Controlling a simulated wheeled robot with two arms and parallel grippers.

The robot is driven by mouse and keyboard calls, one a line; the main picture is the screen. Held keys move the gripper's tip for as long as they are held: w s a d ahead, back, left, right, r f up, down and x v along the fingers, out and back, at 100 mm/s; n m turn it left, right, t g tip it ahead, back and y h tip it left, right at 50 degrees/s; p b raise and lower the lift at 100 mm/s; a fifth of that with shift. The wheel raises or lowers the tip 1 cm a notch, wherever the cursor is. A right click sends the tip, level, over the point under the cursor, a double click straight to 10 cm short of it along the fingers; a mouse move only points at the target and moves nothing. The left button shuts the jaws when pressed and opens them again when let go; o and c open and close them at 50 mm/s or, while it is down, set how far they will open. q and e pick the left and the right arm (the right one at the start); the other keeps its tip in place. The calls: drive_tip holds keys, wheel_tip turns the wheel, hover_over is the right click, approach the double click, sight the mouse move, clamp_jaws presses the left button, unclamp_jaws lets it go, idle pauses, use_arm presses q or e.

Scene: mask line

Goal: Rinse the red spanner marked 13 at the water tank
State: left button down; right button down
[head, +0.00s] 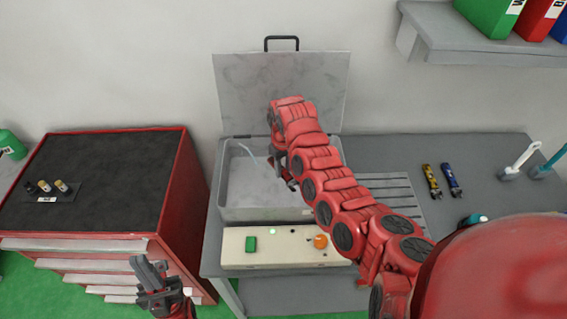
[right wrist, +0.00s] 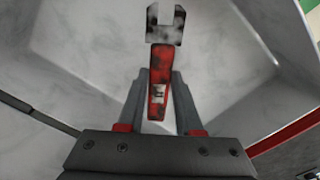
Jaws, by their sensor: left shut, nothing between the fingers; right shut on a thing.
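The red spanner (right wrist: 160,75) shows in the right wrist view, with a grey open jaw, dark smudges on jaw and handle, and a small pale label too blurred to read. My right gripper (right wrist: 159,95) is shut on its handle, jaw end pointing away. In the head view my right arm reaches over the water tank (head: 229,213), and its gripper (head: 284,170) is over the basin, largely hidden by the arm. I cannot make out the spanner there. My left gripper (head: 150,272) is shut and empty, in front of the red cabinet.
The tank's lid (head: 240,90) stands open. A pale spout or stream (head: 248,154) shows in the basin. A control box (head: 275,250) with green button (head: 250,244) and orange knob (head: 320,241) stands in front. Yellow (head: 432,181) and blue (head: 451,180) tools lie right. A red cabinet (head: 180,190) stands left.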

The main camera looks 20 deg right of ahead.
sight(283, 171)
drive_tip(key=shift+f+b, duration=1.3)
drive_tip(key=shift+f, duration=1.45)
drive_tip(key=shift+r+p, duration=0.85)
drive_tip(key=shift+r, duration=0.55)
drive_tip(key=shift+r+p, duration=0.7)
drive_tip(key=shift+r, duration=0.7)
drive_tip(key=shift+r+p, duration=0.55)
drive_tip(key=shift+r, duration=3.2)
